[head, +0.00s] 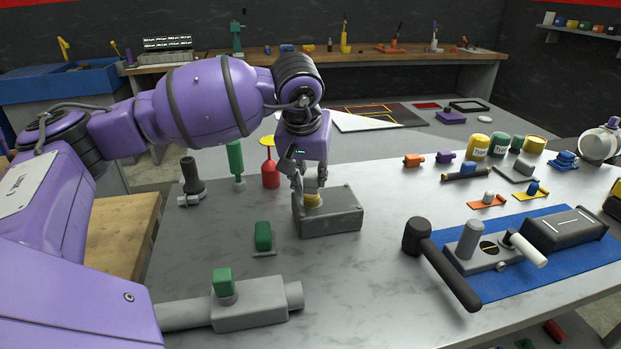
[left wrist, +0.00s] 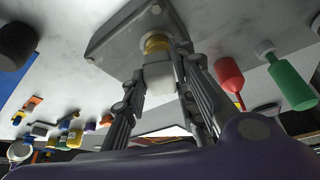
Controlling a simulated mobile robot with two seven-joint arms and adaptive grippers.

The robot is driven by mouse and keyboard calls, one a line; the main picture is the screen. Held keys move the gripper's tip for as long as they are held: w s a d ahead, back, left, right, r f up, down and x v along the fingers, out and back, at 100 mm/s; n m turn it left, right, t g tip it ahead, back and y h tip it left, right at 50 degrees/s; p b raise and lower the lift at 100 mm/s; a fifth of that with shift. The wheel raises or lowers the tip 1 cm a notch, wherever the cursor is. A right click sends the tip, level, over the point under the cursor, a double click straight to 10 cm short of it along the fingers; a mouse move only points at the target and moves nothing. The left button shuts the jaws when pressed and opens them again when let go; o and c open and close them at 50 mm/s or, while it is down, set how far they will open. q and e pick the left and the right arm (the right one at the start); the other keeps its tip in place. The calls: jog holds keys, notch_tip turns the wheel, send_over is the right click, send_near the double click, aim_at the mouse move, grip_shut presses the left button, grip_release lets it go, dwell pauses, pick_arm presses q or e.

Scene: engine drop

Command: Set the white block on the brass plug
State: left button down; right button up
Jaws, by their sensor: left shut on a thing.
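The white block (left wrist: 159,76) is between the fingers of my left gripper (head: 309,184), which is shut on it. The brass plug (head: 312,200) is a short yellow-gold cylinder on top of a grey metal box (head: 332,217). The block is upright directly over the plug. In the left wrist view the plug (left wrist: 156,43) meets the block's end, with no clear gap between them. I cannot tell whether the block rests on the plug or just hovers at it. The fingers partly hide the block in the head view. My right gripper is not in view.
A red funnel-topped bottle (head: 270,172), a green bottle (head: 236,160) and a dark fitting (head: 191,178) stand left of the box. A green-handled valve (head: 247,305) lies in front.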

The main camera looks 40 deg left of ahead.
pick_arm(q)
jog(key=shift+f, duration=0.4)
jog(key=shift+f, duration=0.2)
jog(key=c, duration=1.4)
grip_release()
jog(key=shift+r, duration=0.4)
jog(key=v, duration=1.1)
jog(key=shift+s+r, duration=0.2)
jog(key=shift+r, duration=0.1)
